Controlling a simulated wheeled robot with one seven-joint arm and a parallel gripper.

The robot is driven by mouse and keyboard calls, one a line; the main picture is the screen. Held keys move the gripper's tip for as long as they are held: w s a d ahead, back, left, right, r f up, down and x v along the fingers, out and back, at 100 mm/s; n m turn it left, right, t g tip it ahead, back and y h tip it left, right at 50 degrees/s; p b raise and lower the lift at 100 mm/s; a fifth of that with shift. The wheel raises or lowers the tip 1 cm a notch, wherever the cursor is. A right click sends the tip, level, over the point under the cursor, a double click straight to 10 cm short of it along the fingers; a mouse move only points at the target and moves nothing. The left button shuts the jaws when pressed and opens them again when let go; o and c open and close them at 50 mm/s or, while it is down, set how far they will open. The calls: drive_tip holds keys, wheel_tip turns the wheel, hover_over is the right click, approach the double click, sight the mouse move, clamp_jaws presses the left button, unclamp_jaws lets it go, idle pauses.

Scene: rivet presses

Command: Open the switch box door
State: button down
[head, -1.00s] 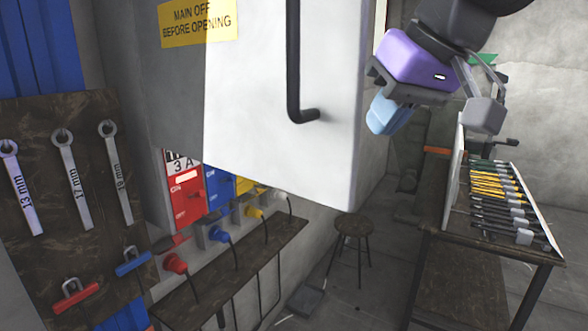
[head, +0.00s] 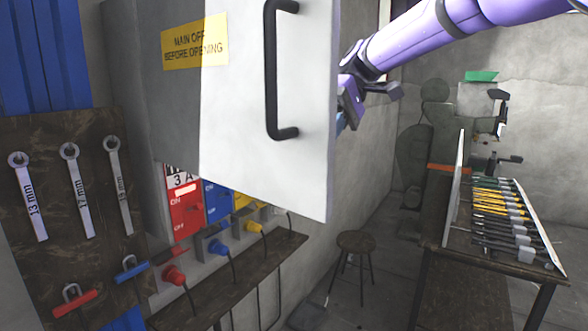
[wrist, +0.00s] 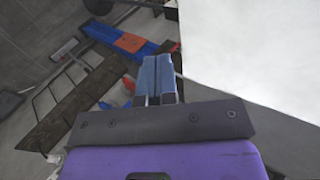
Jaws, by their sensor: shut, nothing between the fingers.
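The white switch box door (head: 285,160) fills the upper middle of the head view. A yellow "MAIN OFF BEFORE OPENING" label (head: 195,42) and a dark bar handle (head: 272,75) are on its face. The door appears to stand out from the wall at an angle; its hinge and the box interior are not clear. My gripper (head: 342,121) is at the door's right edge, partly hidden behind it and away from the handle. In the wrist view its blue fingers (wrist: 158,75) are together and empty, left of the white panel (wrist: 250,45). Contact with the door cannot be told.
Red (head: 185,205), blue and yellow switch units with plugs sit below the door. A wrench board (head: 75,190) hangs at left. A stool (head: 355,242) stands below my arm. A table with a tool rack (head: 505,225) is at right.

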sight(287, 182)
drive_tip(key=shift+s+a+r+x, duration=0.25)
drive_tip(key=shift+r+x, duration=0.1)
drive_tip(key=shift+x, duration=1.75)
drive_tip(key=shift+s+a+r+x, duration=0.2)
drive_tip(key=shift+r+x, duration=0.15)
drive_tip(key=shift+x, duration=1.8)
drive_tip(key=shift+s+a+r+x, duration=0.2)
drive_tip(key=shift+s+r+x, duration=0.1)
drive_tip(key=shift+x, duration=1.8)
drive_tip(key=s+a+m+t, duration=0.1)
drive_tip(key=s+a, duration=0.6)
drive_tip(key=shift+a+m+y, duration=0.2)
drive_tip(key=shift+m+y, duration=0.1)
drive_tip(key=shift+y, duration=0.1)
